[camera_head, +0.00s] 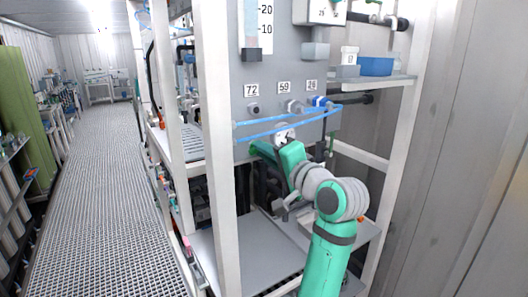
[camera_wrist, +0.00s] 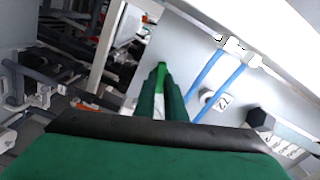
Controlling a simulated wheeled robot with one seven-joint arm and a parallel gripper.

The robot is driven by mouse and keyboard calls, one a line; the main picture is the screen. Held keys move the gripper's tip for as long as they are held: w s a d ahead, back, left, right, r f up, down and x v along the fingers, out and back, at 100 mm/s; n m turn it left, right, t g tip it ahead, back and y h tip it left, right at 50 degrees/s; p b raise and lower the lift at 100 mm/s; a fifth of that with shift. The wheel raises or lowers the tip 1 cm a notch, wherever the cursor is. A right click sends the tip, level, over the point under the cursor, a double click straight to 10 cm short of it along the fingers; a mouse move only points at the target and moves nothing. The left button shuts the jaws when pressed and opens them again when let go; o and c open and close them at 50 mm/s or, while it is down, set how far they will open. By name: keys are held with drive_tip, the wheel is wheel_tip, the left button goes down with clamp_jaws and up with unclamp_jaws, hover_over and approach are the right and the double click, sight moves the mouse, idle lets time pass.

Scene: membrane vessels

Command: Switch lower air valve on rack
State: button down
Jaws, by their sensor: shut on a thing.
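My gripper (camera_head: 262,149) is at the lower edge of the grey rack panel (camera_head: 262,80), below two blue tubes. In the wrist view its two dark green fingers (camera_wrist: 161,72) are close together, with a narrow bright green strip between them near the tips. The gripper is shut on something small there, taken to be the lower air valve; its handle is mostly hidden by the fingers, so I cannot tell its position. Above, the panel has fittings labelled 72 (camera_head: 253,107), 59 (camera_head: 294,106) and 26 (camera_head: 321,102).
The blue tubes (camera_head: 280,134) run across just above my gripper. A white rack post (camera_head: 217,150) stands to its left. A blue box (camera_head: 376,66) sits on the shelf at right. A grey wall (camera_head: 460,160) closes the right side. The grated aisle floor (camera_head: 95,190) is clear.

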drive_tip(key=shift+d+f+m, duration=0.1)
drive_tip(key=shift+m, duration=1.6)
drive_tip(key=c, duration=1.8)
unclamp_jaws()
drive_tip(key=v, duration=1)
drive_tip(key=shift+s+d, duration=0.2)
drive_tip(key=shift+s, duration=0.15)
